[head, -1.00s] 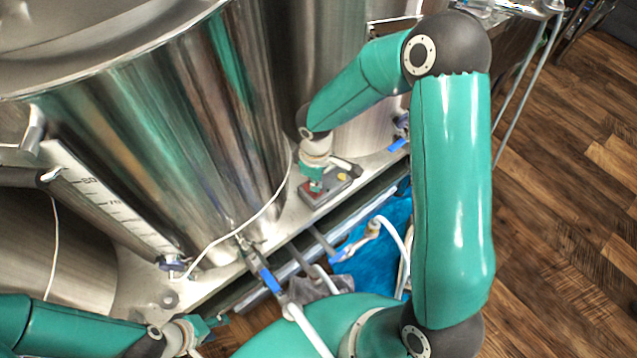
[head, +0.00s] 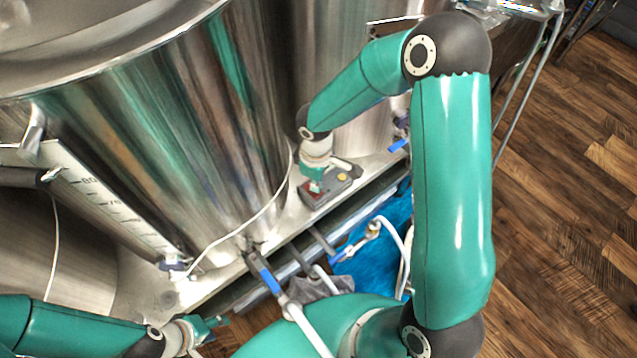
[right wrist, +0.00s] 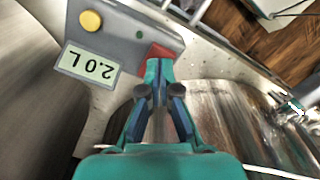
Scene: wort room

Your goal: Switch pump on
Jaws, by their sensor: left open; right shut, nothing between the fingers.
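The grey pump control box (head: 345,184) sits on the metal ledge beside the big steel kettle, partly hidden by my right gripper in the head view. My left gripper (head: 210,324) is open and empty at the lower left, away from the box.
The steel kettle (head: 190,130) stands close behind the box. A blue-handled valve (head: 265,276) with a white hose is at the ledge front. A blue container (head: 375,265) lies below. Wooden floor (head: 570,200) is open at right.

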